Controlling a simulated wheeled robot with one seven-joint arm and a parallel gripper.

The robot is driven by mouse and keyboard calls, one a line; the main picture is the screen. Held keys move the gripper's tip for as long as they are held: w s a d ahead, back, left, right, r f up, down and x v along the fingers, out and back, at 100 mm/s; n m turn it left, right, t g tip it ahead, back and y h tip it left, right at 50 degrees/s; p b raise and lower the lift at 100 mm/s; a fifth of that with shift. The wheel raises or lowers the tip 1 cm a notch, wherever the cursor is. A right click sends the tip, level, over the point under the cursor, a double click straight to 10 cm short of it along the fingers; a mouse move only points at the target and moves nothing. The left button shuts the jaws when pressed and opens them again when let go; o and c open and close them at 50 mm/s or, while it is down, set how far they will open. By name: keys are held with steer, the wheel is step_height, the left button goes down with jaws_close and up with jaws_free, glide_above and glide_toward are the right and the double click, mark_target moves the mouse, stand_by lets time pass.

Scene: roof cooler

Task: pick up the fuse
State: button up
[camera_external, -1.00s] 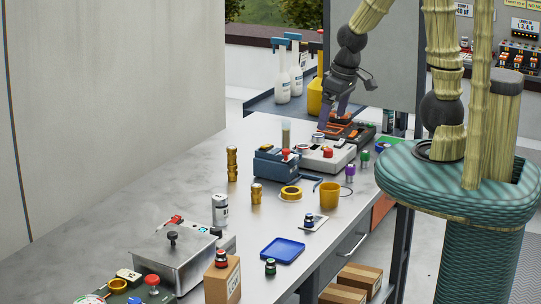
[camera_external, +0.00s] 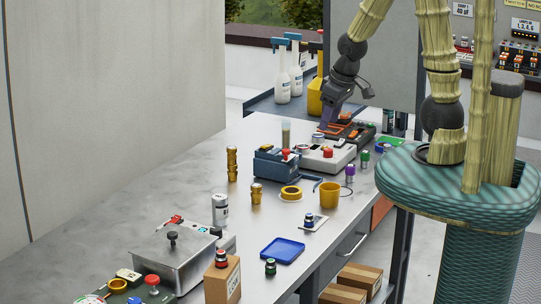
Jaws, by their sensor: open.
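My gripper (camera_external: 328,125) is open at the far end of the bench, low over the dark tray with orange parts (camera_external: 350,131). Its purple-grey fingers overlap in this view and hide part of the tray's left end. I cannot tell which thing is the fuse. Small parts in or beside the tray are too small to make out, and anything between the fingers is hidden. A tall brass cylinder (camera_external: 232,164) and a shorter one (camera_external: 256,194) stand upright on the bench, well apart from my gripper.
A grey-white box with a red knob (camera_external: 325,158) and a blue device (camera_external: 276,164) stand just nearer than my gripper. A yellow cup (camera_external: 330,194), a blue tray (camera_external: 282,250) and a metal box (camera_external: 175,258) are nearer still. The bench's left side is mostly clear.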

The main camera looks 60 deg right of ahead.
steer(key=w+d+f+t+h+b, duration=0.25)
steer(key=d+f+t+b, duration=0.35)
steer(key=d+f, duration=1.35)
steer(key=s+d+f+m+t+b, duration=0.1)
steer(key=s+d, duration=0.1)
steer(key=d, duration=0.1)
steer(key=s+d+f+m+t+h+b, duration=0.1)
steer(key=s+d+f+b, duration=0.1)
steer(key=d, duration=0.1)
steer(key=s+d+f+m+h+b, duration=0.1)
steer(key=s+d+b, duration=0.1)
steer(key=d, duration=0.1)
steer(key=shift+s+d+f+t, duration=0.2)
steer(key=shift+s+f+t, duration=0.1)
steer(key=shift+s+t, duration=0.1)
steer(key=s+d+m+h+b, duration=0.1)
steer(key=s+d+m+h, duration=0.1)
steer(key=s, duration=0.3)
steer(key=s+d+f+m+t+h+b, duration=0.1)
steer(key=s+d+m+h+b, duration=0.1)
steer(key=s+h, duration=0.3)
steer(key=shift+s+f+m, duration=0.25)
steer(key=shift+s+m, duration=0.15)
steer(key=shift+m, duration=0.2)
